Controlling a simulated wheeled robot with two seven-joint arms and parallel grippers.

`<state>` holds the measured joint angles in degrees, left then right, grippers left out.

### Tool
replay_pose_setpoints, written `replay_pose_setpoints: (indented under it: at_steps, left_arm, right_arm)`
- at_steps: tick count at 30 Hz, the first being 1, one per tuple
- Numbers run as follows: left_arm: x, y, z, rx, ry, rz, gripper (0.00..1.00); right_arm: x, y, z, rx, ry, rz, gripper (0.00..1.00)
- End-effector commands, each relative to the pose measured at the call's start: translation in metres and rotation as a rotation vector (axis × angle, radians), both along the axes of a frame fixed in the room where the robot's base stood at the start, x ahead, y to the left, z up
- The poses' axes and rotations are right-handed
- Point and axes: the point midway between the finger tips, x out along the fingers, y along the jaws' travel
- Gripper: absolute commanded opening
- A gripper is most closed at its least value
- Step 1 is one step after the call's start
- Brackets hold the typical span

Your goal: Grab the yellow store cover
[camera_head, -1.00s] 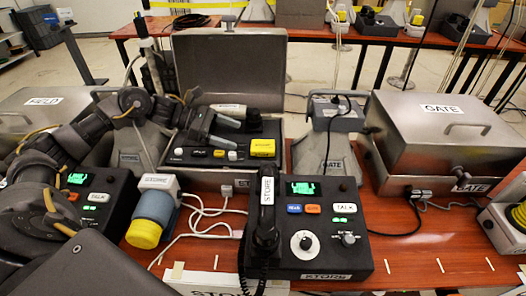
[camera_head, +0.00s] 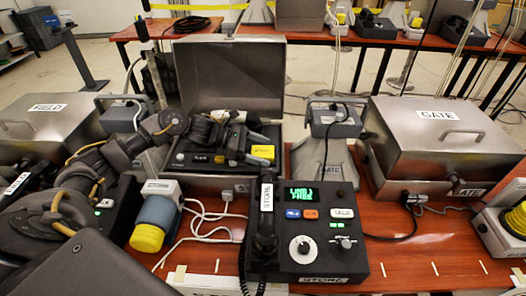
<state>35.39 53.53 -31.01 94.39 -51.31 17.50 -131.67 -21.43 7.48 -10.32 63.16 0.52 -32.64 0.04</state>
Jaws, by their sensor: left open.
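A small yellow block (camera_head: 262,152) with dark lettering sits at the front right of the open grey case (camera_head: 228,75); its lettering is too small to read. A yellow end cap (camera_head: 146,237) is on a blue-grey cylinder (camera_head: 158,212) with a white, STORE-labelled top (camera_head: 161,187), left of the store phone. My left gripper (camera_head: 250,146) is open, inside the case just above and left of the yellow block, and partly hides the case's contents. I cannot tell whether a finger touches the block. My right gripper is not in view.
The STORE phone console (camera_head: 318,248) with its dark handset (camera_head: 265,225) stands in front of the case. White cables (camera_head: 200,218) lie between cylinder and console. The closed GATE case (camera_head: 440,145) is at right, a grey horn (camera_head: 327,160) between the cases. The closed FIELD case (camera_head: 45,125) is at left.

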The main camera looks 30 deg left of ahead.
Motion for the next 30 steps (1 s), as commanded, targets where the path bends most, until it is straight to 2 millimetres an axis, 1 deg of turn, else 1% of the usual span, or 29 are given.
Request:
replay_pose_setpoints:
  at_steps: [8, 19, 26, 30]
  left_arm:
    - [0.0012, -0.0025, -0.0015, 0.0, 0.0, 0.0, 0.78]
    - [0.0012, -0.0022, -0.0013, 0.0, 0.0, 0.0, 0.3]
    - [0.0013, -0.0022, -0.0006, 0.0, -0.001, 0.0, 0.29]
    - [0.0014, -0.0022, 0.0044, 0.0, -0.002, -0.001, 0.29]
  right_arm:
    - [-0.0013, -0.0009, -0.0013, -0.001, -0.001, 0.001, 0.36]
    - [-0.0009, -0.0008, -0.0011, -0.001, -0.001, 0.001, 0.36]
    - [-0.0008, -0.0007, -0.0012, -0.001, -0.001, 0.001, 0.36]
    - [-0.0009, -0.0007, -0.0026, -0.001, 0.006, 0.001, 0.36]
